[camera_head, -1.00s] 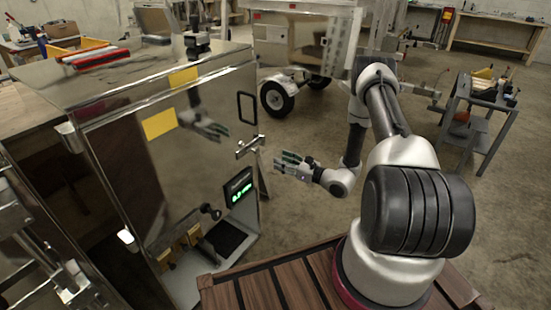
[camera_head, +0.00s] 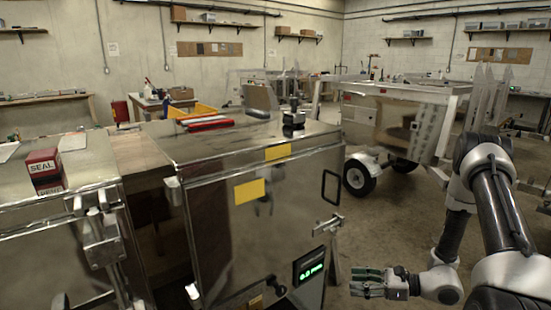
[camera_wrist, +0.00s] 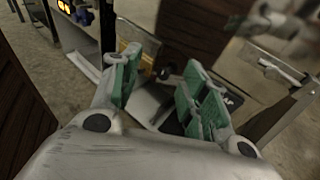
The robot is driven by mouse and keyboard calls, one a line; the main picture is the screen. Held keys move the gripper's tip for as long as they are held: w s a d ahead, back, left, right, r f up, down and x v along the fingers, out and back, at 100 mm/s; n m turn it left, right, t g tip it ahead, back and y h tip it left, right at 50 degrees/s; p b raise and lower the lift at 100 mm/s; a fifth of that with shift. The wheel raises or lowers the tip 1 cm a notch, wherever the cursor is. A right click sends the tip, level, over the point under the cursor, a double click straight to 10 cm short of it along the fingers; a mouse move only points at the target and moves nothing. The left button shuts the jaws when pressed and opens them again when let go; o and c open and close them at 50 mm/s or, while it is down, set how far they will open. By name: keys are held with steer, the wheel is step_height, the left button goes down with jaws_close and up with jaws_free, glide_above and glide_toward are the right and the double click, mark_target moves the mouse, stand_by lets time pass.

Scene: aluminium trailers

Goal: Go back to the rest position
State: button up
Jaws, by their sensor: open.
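My gripper (camera_head: 368,281) is at the lower right of the head view, in front of and to the right of the steel cabinet (camera_head: 225,217). Its green-padded fingers are apart with nothing between them, as the wrist view (camera_wrist: 160,92) also shows. The fingers point toward the cabinet side. My arm runs from the right edge of the head view down to the gripper, bent at the elbow. The gripper is apart from the cabinet's door latch (camera_head: 328,224).
A green-lit display (camera_head: 309,266) is on the cabinet front. A red-and-white SEAL box (camera_head: 44,171) stands on the left metal top. A wheeled aluminium trailer (camera_head: 398,125) stands behind, at the right. Concrete floor (camera_head: 395,210) is open between trailer and cabinet.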

steer(key=s+d+r+n+g+h, duration=0.45)
steer(key=s+r+n, duration=0.35)
steer(key=r, duration=0.3)
steer(key=s+d+r+n+g+h, duration=0.45)
steer(key=s+r+n, duration=0.35)
steer(key=r, duration=0.2)
steer(key=s+r+n+t+h, duration=0.2)
steer(key=r+n+t, duration=0.1)
steer(key=r, duration=0.6)
steer(key=s+d+r+n+t+h, duration=0.1)
steer(key=s+r+n+t+h, duration=0.2)
steer(key=r, duration=0.6)
steer(key=shift+r+t, duration=0.15)
steer(key=shift+t, duration=0.75)
steer(key=shift+s, duration=0.1)
